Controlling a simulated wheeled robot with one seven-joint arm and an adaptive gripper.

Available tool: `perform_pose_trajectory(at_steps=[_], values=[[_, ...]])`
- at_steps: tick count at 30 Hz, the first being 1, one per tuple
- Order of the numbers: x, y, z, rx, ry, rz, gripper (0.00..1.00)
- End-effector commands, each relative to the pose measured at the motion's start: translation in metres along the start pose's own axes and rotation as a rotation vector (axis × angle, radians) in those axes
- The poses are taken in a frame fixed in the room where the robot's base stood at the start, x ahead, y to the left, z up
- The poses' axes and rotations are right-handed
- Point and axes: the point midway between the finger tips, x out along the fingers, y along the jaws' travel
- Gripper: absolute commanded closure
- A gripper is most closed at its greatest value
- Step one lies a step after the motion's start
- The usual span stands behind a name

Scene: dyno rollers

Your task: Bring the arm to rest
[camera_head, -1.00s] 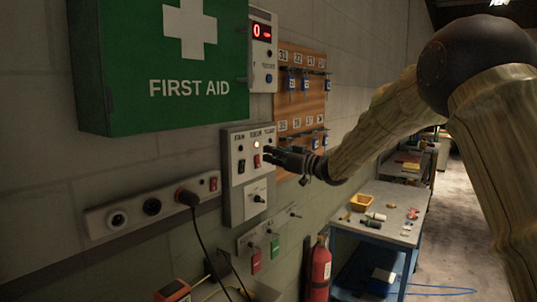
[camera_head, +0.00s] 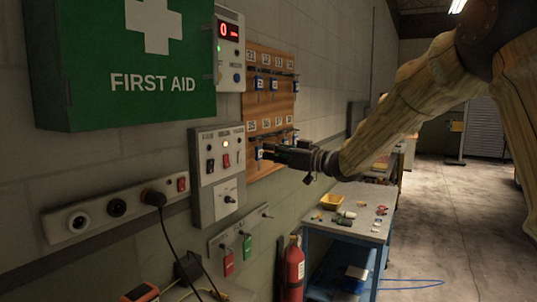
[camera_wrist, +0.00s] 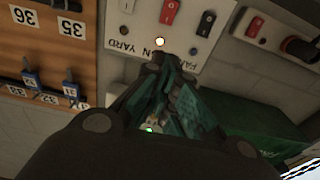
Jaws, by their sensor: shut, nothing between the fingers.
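My gripper (camera_head: 268,152) is shut and empty. In the head view it hangs in the air in front of the wall, its tips to the right of a grey switch panel (camera_head: 205,190) and before the lower part of the key board. In the wrist view its dark fingers (camera_wrist: 163,62) come together below the lit lamp (camera_wrist: 159,42) on the panel, which appears upside down. The panel bears a red rocker switch (camera_head: 226,160), dark switches and a lit lamp. The arm reaches in from the upper right. I cannot tell the exact gap between the fingertips and the wall.
The wooden key board (camera_head: 270,100) with numbered hooks hangs behind the gripper. A green first aid box (camera_head: 120,105) juts out at upper left. A socket strip (camera_head: 75,215) with a plugged cable is lower left. A workbench (camera_head: 372,228) stands below; open floor (camera_head: 460,220) lies to the right.

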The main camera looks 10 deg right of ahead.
Motion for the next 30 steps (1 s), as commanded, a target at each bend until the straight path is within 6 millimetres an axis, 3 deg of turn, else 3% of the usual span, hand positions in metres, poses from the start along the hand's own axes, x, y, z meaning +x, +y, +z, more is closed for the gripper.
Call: perform_pose_trajectory(at_steps=[7, 11, 20, 30], values=[[0.001, 0.000, 0.009, 0.009, -0.004, 0.005, 1.00], [-0.001, 0.005, 0.049, 0.050, -0.025, 0.042, 1.00], [-0.026, 0.007, 0.216, 0.208, -0.141, 0.211, 1.00], [-0.088, -0.027, 0.399, 0.365, -0.341, 0.401, 1.00]])
